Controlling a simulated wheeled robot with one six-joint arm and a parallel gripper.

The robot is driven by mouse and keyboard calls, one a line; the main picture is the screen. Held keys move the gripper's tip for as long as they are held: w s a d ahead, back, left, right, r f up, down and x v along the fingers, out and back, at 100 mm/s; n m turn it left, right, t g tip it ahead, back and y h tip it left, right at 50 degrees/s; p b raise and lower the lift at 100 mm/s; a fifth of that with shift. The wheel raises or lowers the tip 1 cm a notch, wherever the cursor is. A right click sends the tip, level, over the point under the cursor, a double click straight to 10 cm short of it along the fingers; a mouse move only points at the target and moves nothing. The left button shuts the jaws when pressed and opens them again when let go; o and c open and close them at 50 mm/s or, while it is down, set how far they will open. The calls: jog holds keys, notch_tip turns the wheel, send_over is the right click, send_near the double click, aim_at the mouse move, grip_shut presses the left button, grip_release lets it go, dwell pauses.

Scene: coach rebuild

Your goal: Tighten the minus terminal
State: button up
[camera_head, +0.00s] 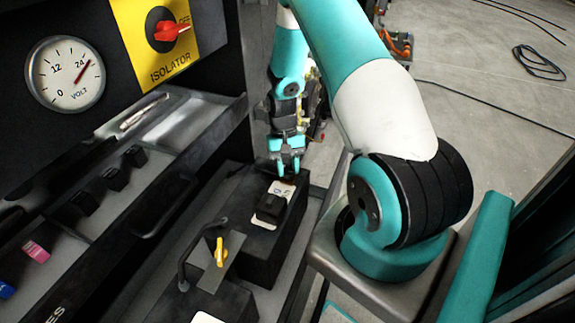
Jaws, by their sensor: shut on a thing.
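My gripper (288,167) points straight down at the far end of a black battery (262,243). Its teal fingers are shut on a small terminal there, mostly hidden by the fingers. No minus sign is readable at this size. A white label (283,190) and a raised black block (270,208) are on the battery top, just nearer than the fingers. A yellow wing-shaped knob (220,252) stands on a grey metal plate (229,243) at the battery's near end. A black cable (184,255) curves beside it.
A second black box (185,303) is nearest. On the left, a panel carries a voltmeter (66,74), needle near 24, and a red isolator switch (172,31) on a yellow plate. A grey tray (180,125) and black drawer front line the left.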

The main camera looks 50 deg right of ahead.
jog(key=shift+m+t, duration=0.4)
jog(key=shift+m, duration=0.8)
jog(key=shift+y, duration=0.3)
jog(key=o, duration=0.9)
jog(key=shift+o, duration=0.2)
jog(key=shift+d, duration=0.1)
jog(key=v, duration=1.7)
jog(key=shift+r+b, duration=0.2)
jog(key=shift+b, duration=0.2)
